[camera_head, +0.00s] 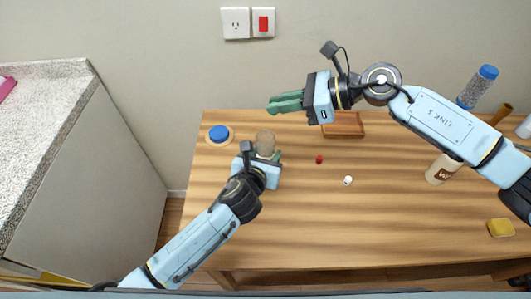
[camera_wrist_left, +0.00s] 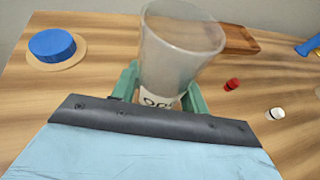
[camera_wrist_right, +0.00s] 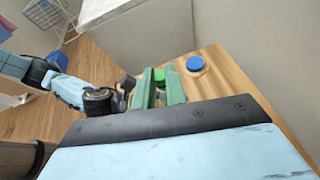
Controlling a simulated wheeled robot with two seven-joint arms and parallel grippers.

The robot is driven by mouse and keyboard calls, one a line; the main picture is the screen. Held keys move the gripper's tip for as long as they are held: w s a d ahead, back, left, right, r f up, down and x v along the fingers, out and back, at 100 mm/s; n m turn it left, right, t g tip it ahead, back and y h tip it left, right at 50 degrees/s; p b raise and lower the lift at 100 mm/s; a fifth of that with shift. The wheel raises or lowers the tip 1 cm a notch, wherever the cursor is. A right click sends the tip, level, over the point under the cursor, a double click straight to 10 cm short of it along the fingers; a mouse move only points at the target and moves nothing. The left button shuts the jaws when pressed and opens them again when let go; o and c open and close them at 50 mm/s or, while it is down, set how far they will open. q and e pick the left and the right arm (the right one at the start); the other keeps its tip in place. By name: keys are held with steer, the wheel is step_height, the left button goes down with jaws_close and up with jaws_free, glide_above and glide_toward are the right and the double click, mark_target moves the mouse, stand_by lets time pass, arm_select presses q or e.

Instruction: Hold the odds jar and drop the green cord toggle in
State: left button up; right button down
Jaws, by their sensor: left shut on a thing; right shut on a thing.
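The odds jar (camera_head: 265,139) is a clear, open-topped jar standing upright on the table. My left gripper (camera_head: 266,155) is shut around it, and the left wrist view shows the jar (camera_wrist_left: 178,50) between the green fingers, its label partly hidden. My right gripper (camera_head: 285,102) is shut, with its fingers pointing left, behind and slightly right of the jar in the head view. In the right wrist view a bright green piece, the cord toggle (camera_wrist_right: 168,68), shows at the fingertips; the fingers hide it in the head view.
A blue lid (camera_head: 219,133) lies on a round pale disc at left. A red piece (camera_head: 319,159) and a white piece (camera_head: 348,180) lie right of the jar. A wooden tray (camera_head: 345,130) is behind. A yellow block (camera_head: 500,228) sits far right. The front middle is clear.

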steer(key=shift+f, duration=1.65)
steer(key=c, duration=1.4)
jaws_free()
steer(key=shift+o, duration=0.2)
steer(key=shift+d, duration=0.1)
steer(key=v, duration=1.1)
steer(key=shift+d+r, duration=0.25)
steer(key=shift+d, duration=0.1)
